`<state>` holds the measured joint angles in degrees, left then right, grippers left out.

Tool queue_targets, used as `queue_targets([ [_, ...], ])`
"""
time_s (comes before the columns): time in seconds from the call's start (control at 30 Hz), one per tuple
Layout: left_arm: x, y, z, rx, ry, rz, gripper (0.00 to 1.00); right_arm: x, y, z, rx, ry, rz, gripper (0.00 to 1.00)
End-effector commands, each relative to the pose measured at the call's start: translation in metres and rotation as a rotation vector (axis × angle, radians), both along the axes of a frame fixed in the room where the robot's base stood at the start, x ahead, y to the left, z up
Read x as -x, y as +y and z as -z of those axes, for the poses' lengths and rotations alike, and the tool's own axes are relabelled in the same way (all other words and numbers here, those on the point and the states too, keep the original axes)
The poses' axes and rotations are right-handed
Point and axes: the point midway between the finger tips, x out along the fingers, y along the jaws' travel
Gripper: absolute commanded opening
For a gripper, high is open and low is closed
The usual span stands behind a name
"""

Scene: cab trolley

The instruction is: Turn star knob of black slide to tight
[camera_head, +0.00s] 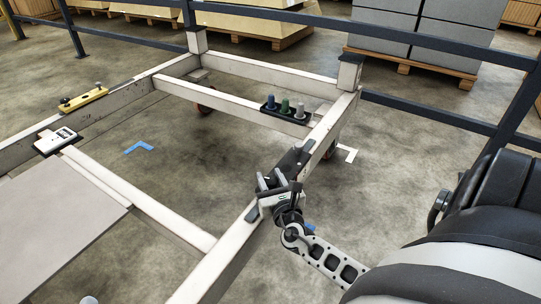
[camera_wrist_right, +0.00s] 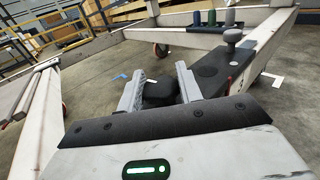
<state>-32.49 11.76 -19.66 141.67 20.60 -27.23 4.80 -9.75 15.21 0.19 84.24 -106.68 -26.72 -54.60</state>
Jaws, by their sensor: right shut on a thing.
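The black slide (camera_head: 296,161) lies along the near right white beam of the trolley frame. In the right wrist view the slide (camera_wrist_right: 212,78) runs away from the fingers, with a grey round-topped pin (camera_wrist_right: 232,38) standing at its far end. My right gripper (camera_head: 272,188) is over the slide's near end. In the right wrist view its two grey fingers (camera_wrist_right: 160,92) are shut on the black star knob (camera_wrist_right: 159,93) between them. The fingers hide the knob in the head view, and its angle and tightness cannot be told.
A black holder (camera_head: 282,115) with blue, green and grey pegs sits on the cross beam. A yellow bar (camera_head: 84,99) and a white device (camera_head: 56,140) are on the left beam. A grey panel (camera_head: 65,220) lies near left. Dark railings (camera_head: 420,41) stand behind.

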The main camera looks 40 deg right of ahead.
Motion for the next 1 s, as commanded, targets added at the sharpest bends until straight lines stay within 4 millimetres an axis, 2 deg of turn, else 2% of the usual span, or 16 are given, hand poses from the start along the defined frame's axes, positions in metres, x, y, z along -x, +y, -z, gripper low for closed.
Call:
queue_targets([
  [0.4,0.0003,0.0036,0.004,-0.078,0.009,-0.006,0.36,-0.0003,-0.0009,-0.0007,0.002,-0.002,0.22,0.13],
  [0.97,0.0002,0.0042,0.0046,-0.087,0.007,-0.008,0.36,0.0005,-0.0023,-0.0003,0.004,-0.002,0.26,0.13],
  [1.0,0.0002,0.0042,0.0046,-0.087,0.007,-0.008,0.36,0.0005,-0.0023,-0.0003,0.003,-0.003,0.26,0.38],
])
